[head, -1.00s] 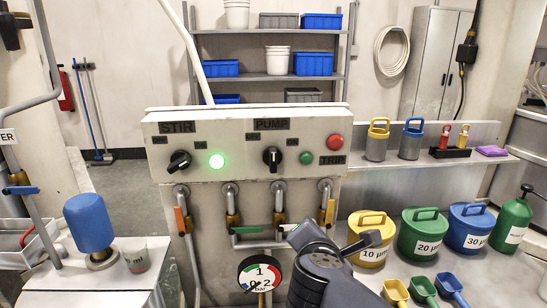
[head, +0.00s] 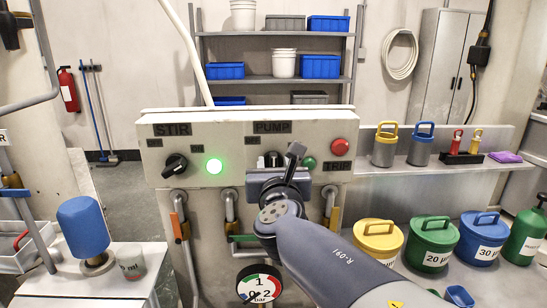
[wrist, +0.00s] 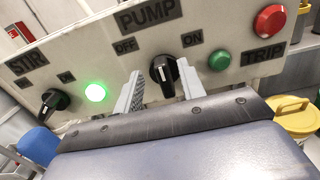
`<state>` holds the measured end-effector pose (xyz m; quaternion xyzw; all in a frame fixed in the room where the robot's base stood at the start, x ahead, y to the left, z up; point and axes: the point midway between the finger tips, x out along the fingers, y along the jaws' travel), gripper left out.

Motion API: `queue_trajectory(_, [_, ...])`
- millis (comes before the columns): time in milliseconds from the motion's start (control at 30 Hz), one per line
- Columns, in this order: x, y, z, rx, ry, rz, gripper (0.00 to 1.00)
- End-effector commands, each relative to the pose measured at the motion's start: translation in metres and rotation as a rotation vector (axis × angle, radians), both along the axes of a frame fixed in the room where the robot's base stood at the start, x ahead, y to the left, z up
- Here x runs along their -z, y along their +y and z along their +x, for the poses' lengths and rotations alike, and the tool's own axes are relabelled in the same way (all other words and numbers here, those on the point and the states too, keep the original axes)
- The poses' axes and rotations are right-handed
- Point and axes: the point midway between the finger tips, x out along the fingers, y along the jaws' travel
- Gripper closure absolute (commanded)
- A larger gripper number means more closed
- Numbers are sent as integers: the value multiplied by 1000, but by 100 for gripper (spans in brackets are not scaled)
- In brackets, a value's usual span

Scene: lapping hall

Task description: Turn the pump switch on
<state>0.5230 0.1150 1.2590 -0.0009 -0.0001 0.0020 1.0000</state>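The pump switch is a black rotary knob (wrist: 164,74) under the PUMP label, between the OFF and ON marks. In the wrist view my gripper (wrist: 162,88) is open, with one finger on each side of the knob and a gap showing on each side. Contact cannot be seen. The knob's pointer looks roughly upright to the panel. The green lamp (wrist: 219,60) right of it looks dark. In the head view my gripper (head: 280,168) is at the panel (head: 220,130) and covers most of the knob.
The STIR knob (head: 175,165) and its lit green lamp (head: 214,166) are to the left. A red TRIP button (head: 340,147) is close on the right. Valves with pipes and a pressure gauge (head: 260,285) are below. Lidded pots (head: 379,240) stand at the right.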

Motion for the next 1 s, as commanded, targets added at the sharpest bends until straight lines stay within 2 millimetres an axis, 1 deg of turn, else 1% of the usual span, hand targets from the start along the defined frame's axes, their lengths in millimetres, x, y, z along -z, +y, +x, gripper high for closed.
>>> queue_trajectory(33, [1, -1, 10, 3, 1, -1, 62])
queue_trajectory(100, [1, -1, 20, 2, 2, -1, 62])
queue_trajectory(300, [0, 0, 39, 1, 1, 1, 62])
queue_trajectory(467, [0, 0, 45, 0, 0, 1, 62])
queue_trajectory(700, [0, 0, 45, 0, 0, 1, 62])
queue_trajectory(767, [0, 0, 45, 0, 0, 1, 66])
queue_trajectory(1000, [0, 0, 45, 0, 0, 2, 86])
